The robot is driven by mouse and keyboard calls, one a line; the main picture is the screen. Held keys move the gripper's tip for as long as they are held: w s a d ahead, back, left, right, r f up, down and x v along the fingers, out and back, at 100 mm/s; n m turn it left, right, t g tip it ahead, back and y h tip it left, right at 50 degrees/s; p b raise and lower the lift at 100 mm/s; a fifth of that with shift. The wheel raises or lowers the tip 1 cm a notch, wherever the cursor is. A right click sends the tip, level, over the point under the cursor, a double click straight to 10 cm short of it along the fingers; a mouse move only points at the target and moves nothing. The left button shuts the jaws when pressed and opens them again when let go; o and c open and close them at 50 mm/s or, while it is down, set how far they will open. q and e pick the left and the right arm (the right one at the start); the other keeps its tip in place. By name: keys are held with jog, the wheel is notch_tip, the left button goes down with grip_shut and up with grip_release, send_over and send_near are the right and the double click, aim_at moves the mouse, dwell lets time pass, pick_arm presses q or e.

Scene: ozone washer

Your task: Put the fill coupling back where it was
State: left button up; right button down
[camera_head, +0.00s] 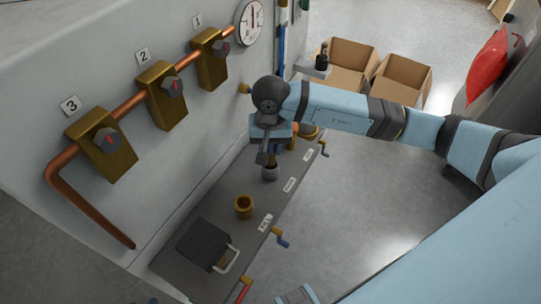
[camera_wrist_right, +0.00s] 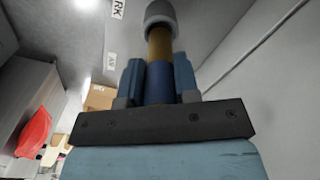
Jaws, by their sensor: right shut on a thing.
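The fill coupling has a blue body, a brass band and a grey end. In the right wrist view the coupling (camera_wrist_right: 159,50) stands out between the fingers of my right gripper (camera_wrist_right: 158,82), which is shut on its blue part. In the head view the right gripper (camera_head: 270,148) is over the narrow grey shelf by the wall, with the coupling's grey end (camera_head: 269,173) pointing down. I cannot tell whether that end touches the shelf. An open brass socket (camera_head: 244,206) stands on the shelf nearer the camera, apart from the coupling.
Three brass valves, numbered 1 (camera_head: 210,60), 2 (camera_head: 164,96) and 3 (camera_head: 103,145), sit on a copper pipe along the wall. A dark box with a handle (camera_head: 203,243) is on the near shelf end. Handles (camera_head: 280,238) stick out from the shelf's front edge. Cardboard boxes (camera_head: 403,78) stand behind.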

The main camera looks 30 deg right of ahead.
jog(key=shift+f, duration=2.15)
jog(key=shift+f, duration=0.15)
jog(key=c, duration=0.8)
grip_release()
jog(key=shift+c, duration=0.2)
notch_tip(320, 180, up, 12)
jog(key=shift+r+b, duration=0.2)
jog(key=shift+b, duration=0.1)
